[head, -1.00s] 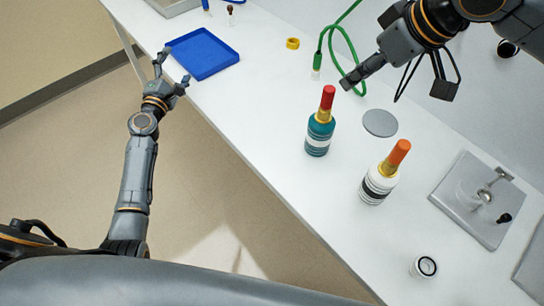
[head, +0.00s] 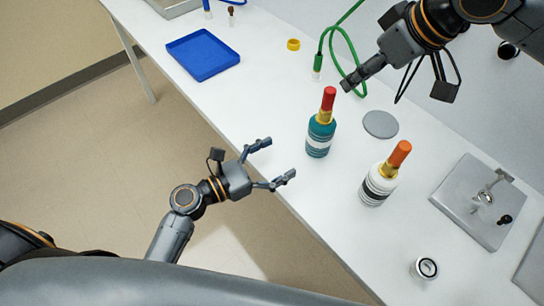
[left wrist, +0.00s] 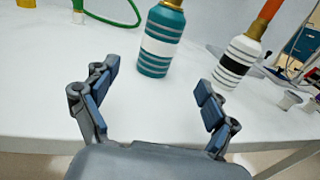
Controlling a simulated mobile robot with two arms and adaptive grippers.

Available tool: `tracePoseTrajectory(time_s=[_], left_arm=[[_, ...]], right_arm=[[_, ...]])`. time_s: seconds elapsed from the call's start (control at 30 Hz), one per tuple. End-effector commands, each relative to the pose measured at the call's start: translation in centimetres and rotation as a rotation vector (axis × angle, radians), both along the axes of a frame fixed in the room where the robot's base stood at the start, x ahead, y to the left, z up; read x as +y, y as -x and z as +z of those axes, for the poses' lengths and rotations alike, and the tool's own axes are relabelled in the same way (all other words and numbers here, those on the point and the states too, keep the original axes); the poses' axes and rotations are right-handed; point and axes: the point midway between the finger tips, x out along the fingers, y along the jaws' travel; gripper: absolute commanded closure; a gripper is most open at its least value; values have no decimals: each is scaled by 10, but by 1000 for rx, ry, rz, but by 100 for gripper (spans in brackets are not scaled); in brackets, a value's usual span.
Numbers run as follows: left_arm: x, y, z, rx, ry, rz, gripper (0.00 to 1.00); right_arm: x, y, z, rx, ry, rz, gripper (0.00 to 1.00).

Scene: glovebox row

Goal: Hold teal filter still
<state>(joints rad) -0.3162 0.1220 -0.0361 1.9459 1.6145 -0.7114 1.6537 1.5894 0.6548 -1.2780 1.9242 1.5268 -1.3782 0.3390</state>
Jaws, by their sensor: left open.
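The teal filter (head: 319,137) stands upright on the white bench, with a white band, a yellow collar and a red top. In the left wrist view the teal filter (left wrist: 160,42) stands beyond my open fingers, its top cut off by the frame. My left gripper (head: 272,162) is open and empty at the bench's front edge, to the left of the teal filter and apart from it; its fingers also show in the left wrist view (left wrist: 155,100). My right gripper (head: 350,82) is above the bench behind the teal filter; its fingers overlap in view, so its opening is unclear.
A white filter (head: 378,184) with black bands and an orange top stands to the right of the teal one. A grey disc (head: 380,124), green hose (head: 333,42), yellow ring (head: 293,44), blue tray (head: 203,54) and metal plate (head: 470,215) lie around. Bench is clear between my left gripper and the teal filter.

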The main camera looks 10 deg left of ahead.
Motion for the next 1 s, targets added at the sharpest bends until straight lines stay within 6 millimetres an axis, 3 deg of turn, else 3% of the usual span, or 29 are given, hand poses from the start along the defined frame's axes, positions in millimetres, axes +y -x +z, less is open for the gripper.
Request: tracePoseTrajectory(time_s=[0.6, 1.0], left_arm=[[-77, -79, 1, -3, -1, 2, 14], [-90, -92, 0, -3, -4, 2, 14]], right_arm=[[0, 0, 0, 0, 0, 0, 62], [0, 0, 0, 0, 0, 0, 62]])
